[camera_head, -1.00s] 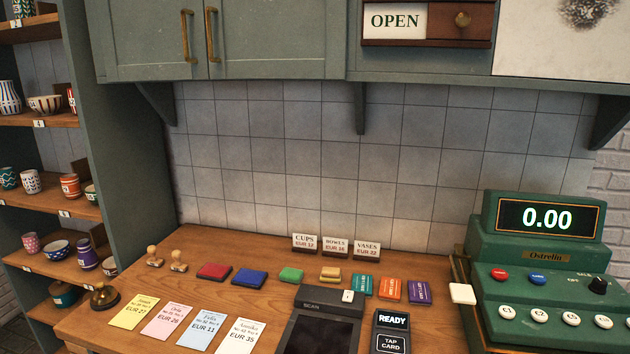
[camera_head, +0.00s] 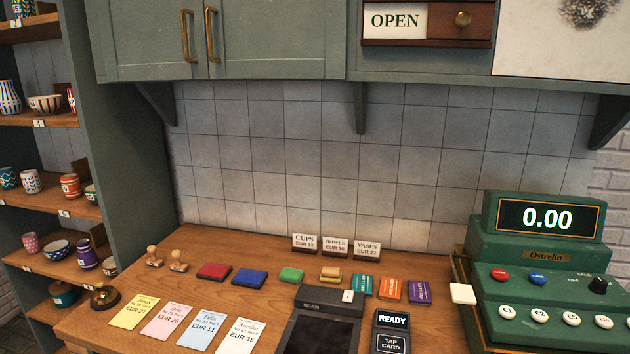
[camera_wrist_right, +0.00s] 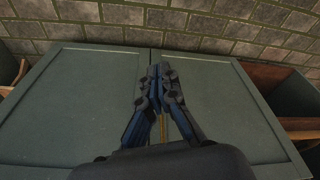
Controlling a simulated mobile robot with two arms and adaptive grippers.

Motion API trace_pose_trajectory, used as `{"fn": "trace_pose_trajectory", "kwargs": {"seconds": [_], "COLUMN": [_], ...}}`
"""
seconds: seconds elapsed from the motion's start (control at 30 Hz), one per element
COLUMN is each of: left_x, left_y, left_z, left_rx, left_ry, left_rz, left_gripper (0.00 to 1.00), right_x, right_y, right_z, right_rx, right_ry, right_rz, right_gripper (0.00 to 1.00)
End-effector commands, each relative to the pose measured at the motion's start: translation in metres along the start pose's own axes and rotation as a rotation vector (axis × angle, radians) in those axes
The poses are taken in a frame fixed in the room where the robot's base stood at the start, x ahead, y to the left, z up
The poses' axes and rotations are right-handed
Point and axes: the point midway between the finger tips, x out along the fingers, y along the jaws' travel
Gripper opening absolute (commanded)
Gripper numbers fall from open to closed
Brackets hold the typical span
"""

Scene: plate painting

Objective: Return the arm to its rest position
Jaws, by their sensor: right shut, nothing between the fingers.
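My right gripper (camera_wrist_right: 159,75) shows in the right wrist view, its dark fingers together and nothing between them. It is in front of a pair of green cabinet doors (camera_wrist_right: 75,100), and a brass handle is partly hidden behind the fingers. I cannot tell whether the fingers touch the doors. Neither of my arms shows in the head view, and my left gripper is in no view.
In the head view a wooden counter (camera_head: 215,250) holds ink pads, stamps, coloured slips (camera_head: 133,312), a scanner, a card reader (camera_head: 391,320) and a green cash register (camera_head: 545,255) reading 0.00. Shelves of pottery (camera_head: 50,205) stand at the left. In the wrist view an open wooden compartment (camera_wrist_right: 270,85) lies at the right.

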Motion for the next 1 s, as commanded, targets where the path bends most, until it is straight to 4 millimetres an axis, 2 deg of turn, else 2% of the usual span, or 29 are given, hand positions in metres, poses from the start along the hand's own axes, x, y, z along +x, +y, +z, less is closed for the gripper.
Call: {"fn": "trace_pose_trajectory", "kwargs": {"seconds": [0.03, 0.2, 0.3, 0.4, 0.5, 0.67, 1.0], "left_x": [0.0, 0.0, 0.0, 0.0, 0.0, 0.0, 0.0], "left_y": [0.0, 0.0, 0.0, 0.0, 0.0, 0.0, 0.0], "left_z": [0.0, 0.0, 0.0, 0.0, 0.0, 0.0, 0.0], "left_rx": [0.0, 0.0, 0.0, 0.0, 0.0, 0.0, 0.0], "left_ry": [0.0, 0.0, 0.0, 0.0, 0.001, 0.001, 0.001], "left_rz": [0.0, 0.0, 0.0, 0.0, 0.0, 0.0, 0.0], "left_gripper": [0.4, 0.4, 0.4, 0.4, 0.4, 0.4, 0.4], "right_x": [0.021, 0.077, 0.099, 0.112, 0.118, 0.121, 0.121], "right_y": [-0.001, -0.004, -0.005, -0.005, -0.005, -0.005, -0.005], "right_z": [0.019, 0.082, 0.122, 0.155, 0.179, 0.196, 0.198], "right_rx": [-0.003, -0.012, -0.017, -0.021, -0.024, -0.027, -0.027], "right_ry": [-0.021, -0.058, -0.078, -0.092, -0.102, -0.108, -0.108], "right_rz": [-0.001, -0.005, -0.007, -0.008, -0.009, -0.009, -0.009], "right_gripper": [0.0, 0.0, 0.0, 0.0, 0.0, 0.0, 0.0]}}
